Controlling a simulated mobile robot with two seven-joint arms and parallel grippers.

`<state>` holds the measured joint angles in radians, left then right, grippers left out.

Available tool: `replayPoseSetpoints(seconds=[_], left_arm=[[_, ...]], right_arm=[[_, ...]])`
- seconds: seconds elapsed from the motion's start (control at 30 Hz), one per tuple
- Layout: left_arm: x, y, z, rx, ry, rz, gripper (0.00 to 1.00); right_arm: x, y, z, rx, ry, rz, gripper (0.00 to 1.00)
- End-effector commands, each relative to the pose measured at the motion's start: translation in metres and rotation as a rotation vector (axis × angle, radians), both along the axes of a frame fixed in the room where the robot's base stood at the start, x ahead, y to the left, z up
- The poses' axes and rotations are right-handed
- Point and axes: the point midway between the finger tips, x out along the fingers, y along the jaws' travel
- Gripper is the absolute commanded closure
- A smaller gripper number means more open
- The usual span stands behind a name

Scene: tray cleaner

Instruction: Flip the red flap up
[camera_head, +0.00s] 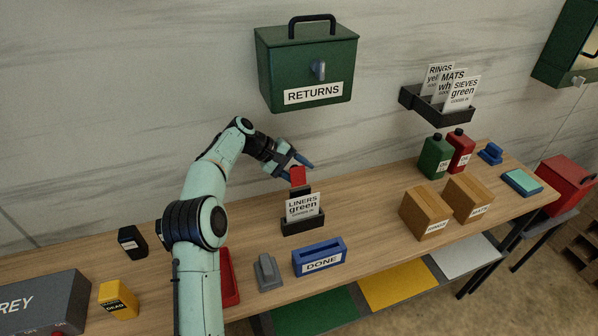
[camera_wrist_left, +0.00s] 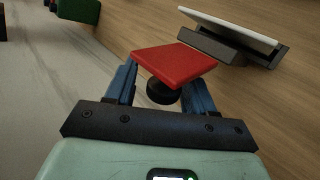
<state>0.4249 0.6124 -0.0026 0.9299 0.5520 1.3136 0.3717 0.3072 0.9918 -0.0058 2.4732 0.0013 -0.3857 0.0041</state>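The red flap (camera_head: 298,176) is a small flat plate at the top of a dark post behind the LINERS card holder (camera_head: 303,222). In the left wrist view the flap (camera_wrist_left: 177,64) lies just ahead of my fingers, with a dark round piece (camera_wrist_left: 163,93) below it. My left gripper (camera_head: 300,165) is at the flap, its blue fingers apart on either side of the dark piece. The left wrist view shows the gripper (camera_wrist_left: 161,80) open. Whether a finger touches the flap is unclear. My right gripper is not in view.
The white LINERS card stands in its black holder close by. The blue DONE box (camera_head: 320,257) and a grey block (camera_head: 267,272) stand nearer on the wooden bench. The green RETURNS box (camera_head: 307,70) hangs on the wall above.

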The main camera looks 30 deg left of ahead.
Motion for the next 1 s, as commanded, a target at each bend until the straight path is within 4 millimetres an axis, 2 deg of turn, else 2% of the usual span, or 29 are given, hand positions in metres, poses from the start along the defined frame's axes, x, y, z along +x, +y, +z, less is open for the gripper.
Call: replayPoseSetpoints(seconds=[0.27,0.37,0.73,1.0], left_arm=[[-0.003,0.004,0.003,0.001,0.003,-0.001,0.46],[-0.009,0.013,0.012,0.001,0.002,0.001,0.46],[-0.042,0.064,0.068,0.002,-0.001,0.002,0.46],[-0.052,0.078,0.085,0.001,0.001,0.0,0.46]], right_arm=[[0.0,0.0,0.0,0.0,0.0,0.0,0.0],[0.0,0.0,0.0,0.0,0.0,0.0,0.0],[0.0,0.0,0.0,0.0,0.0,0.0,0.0],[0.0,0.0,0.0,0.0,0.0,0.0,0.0]])
